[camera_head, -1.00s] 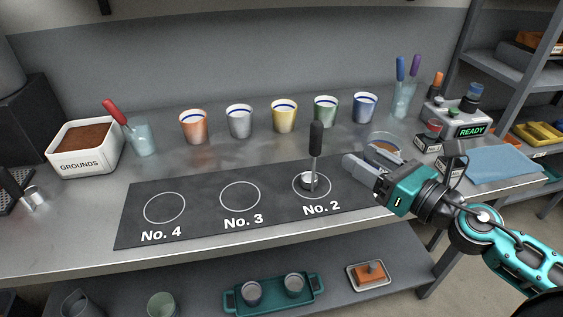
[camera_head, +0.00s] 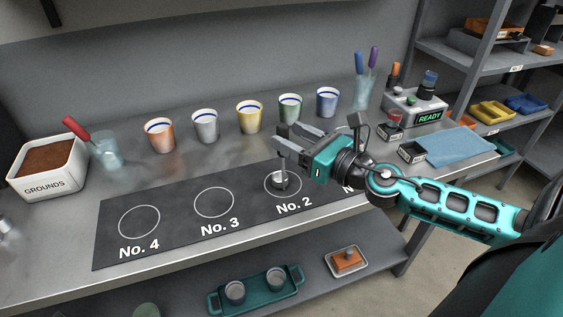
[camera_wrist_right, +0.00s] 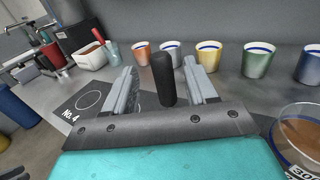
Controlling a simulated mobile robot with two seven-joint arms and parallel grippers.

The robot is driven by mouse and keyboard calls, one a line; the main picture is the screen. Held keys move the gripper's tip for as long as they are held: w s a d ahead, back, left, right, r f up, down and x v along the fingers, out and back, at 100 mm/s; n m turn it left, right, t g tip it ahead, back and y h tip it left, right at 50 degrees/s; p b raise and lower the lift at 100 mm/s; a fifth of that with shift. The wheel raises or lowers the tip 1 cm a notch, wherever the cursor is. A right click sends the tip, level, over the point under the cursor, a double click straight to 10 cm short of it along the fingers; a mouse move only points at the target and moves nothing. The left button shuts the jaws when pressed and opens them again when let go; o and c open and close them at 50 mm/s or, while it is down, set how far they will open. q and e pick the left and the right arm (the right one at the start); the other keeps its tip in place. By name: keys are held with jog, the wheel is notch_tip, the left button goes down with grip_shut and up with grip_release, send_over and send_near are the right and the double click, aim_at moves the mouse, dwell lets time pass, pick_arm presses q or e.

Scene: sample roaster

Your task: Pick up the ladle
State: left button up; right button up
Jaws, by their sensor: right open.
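The ladle (camera_head: 281,180) stands upright with its metal bowl on the No. 2 circle of the dark mat (camera_head: 180,208). Its black handle (camera_wrist_right: 164,78) rises between the two fingers of my right gripper in the right wrist view. My right gripper (camera_head: 291,142) is open around the handle, and the fingers hide most of the handle in the head view. In the wrist view, the right gripper (camera_wrist_right: 166,88) shows gaps on both sides of the handle. My left gripper is not in view.
A row of several colored cups, including a yellow one (camera_head: 249,117), stands behind the mat. A grounds bin (camera_head: 45,172) is at the left. A glass bowl of brown contents (camera_wrist_right: 302,135) is near the gripper's right side. The No. 3 (camera_head: 213,202) and No. 4 circles are empty.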

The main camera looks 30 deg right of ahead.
aim_at(278, 129)
jog(key=shift+p+x, duration=0.7)
jog(key=shift+x, duration=1.5)
jog(key=shift+w, duration=0.4)
jog(key=c, duration=0.9)
grip_shut()
